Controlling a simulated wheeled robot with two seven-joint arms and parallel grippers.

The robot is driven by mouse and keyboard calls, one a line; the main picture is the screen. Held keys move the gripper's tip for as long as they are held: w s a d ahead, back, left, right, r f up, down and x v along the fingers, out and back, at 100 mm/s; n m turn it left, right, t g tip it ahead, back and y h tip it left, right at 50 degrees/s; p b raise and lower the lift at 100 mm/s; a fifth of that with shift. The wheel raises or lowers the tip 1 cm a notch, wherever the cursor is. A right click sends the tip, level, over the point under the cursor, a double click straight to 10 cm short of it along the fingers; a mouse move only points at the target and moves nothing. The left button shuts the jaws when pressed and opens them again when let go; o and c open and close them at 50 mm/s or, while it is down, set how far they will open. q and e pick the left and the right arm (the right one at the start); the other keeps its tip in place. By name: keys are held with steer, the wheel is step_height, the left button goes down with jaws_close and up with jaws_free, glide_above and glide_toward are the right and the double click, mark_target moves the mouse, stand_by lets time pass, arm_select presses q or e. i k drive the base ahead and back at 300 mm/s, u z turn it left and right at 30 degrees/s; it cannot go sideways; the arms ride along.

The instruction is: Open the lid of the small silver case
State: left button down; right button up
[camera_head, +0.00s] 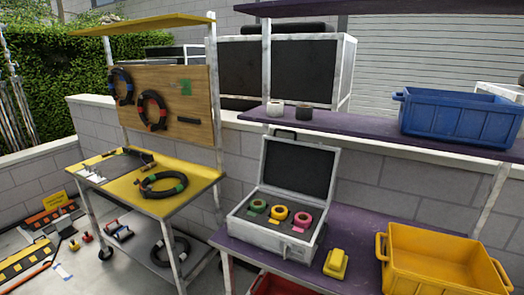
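The small silver case (262,235) stands on the lower purple shelf, left of the yellow crate. Its lid (298,166) is raised and stands open, tilted back, with a dark inner lining. Inside the case, green, yellow and pink tape rolls (280,213) sit in a row on dark lining. Neither of my grippers shows in the head view.
A yellow object (336,264) lies on the purple shelf (352,225) just right of the case. A yellow crate (392,281) stands further right. A blue crate (450,122) and two tape rolls (304,111) are on the shelf above. A yellow cart (133,193) holds coiled cables at left.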

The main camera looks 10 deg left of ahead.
mark_target(295, 168)
steer(key=u, duration=0.45)
steer(key=i, duration=1.7)
steer(key=z, duration=0.65)
